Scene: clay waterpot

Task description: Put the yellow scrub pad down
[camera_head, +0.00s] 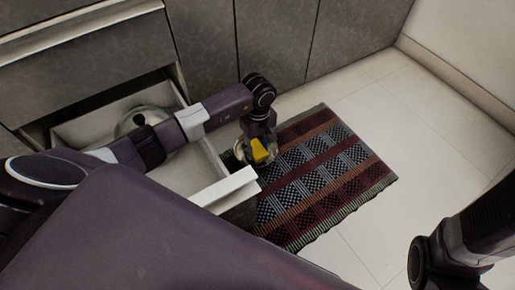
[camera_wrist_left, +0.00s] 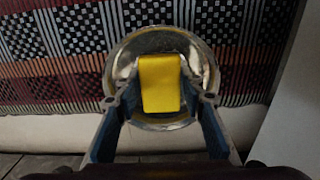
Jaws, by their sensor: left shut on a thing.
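The yellow scrub pad (camera_head: 259,151) is in my left gripper (camera_head: 257,149), just beyond the open drawer and over the patterned rug's near left side. In the left wrist view the pad (camera_wrist_left: 160,83) sits upright between the fingertips of my left gripper (camera_wrist_left: 160,97), which is shut on it. A round shiny metal bowl or dish (camera_wrist_left: 200,62) shows behind and around the pad. I cannot tell whether the pad touches it. In the head view only part of its rim shows beside the gripper. My right gripper is out of view.
An open white drawer (camera_head: 228,187) holds a round glass-like lid or pot (camera_head: 128,125). The patterned rug (camera_head: 325,165) lies on pale floor tiles (camera_head: 390,115). Grey cabinet fronts (camera_head: 275,45) stand behind. The floor right of the rug is clear.

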